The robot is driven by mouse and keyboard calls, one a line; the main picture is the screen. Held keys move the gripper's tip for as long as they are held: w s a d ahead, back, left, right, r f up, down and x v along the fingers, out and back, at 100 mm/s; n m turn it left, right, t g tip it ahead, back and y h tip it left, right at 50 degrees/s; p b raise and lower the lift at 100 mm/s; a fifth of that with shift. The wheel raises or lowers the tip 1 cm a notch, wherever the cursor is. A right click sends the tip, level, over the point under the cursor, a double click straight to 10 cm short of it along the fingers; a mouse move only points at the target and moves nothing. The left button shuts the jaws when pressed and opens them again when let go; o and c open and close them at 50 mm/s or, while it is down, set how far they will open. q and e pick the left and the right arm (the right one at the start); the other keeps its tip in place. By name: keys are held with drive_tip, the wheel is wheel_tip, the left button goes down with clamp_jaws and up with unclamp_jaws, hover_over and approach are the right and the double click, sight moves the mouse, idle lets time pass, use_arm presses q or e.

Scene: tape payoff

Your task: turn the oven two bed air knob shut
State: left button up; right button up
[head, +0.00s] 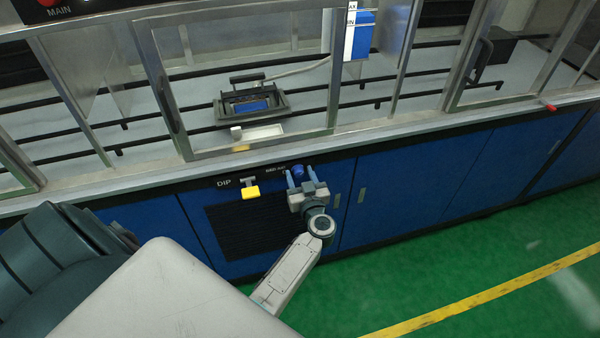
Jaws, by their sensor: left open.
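A blue knob (298,170) sits on the dark strip at the top of the blue cabinet front, below a small label too blurred to read fully. My left gripper (300,175) is at the knob, with one finger on each side of it. Its jaws are open, and I cannot tell whether either finger touches the knob. The knob's lower part is partly hidden by the gripper. My right gripper is not in view.
A metal-framed window (245,75) stands above the ledge. A dark vent grille (245,230) lies below. The green floor (470,260) at right is clear.

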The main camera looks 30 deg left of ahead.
use_arm(q)
drive_tip(key=c, duration=0.9)
drive_tip(key=shift+r, duration=0.1)
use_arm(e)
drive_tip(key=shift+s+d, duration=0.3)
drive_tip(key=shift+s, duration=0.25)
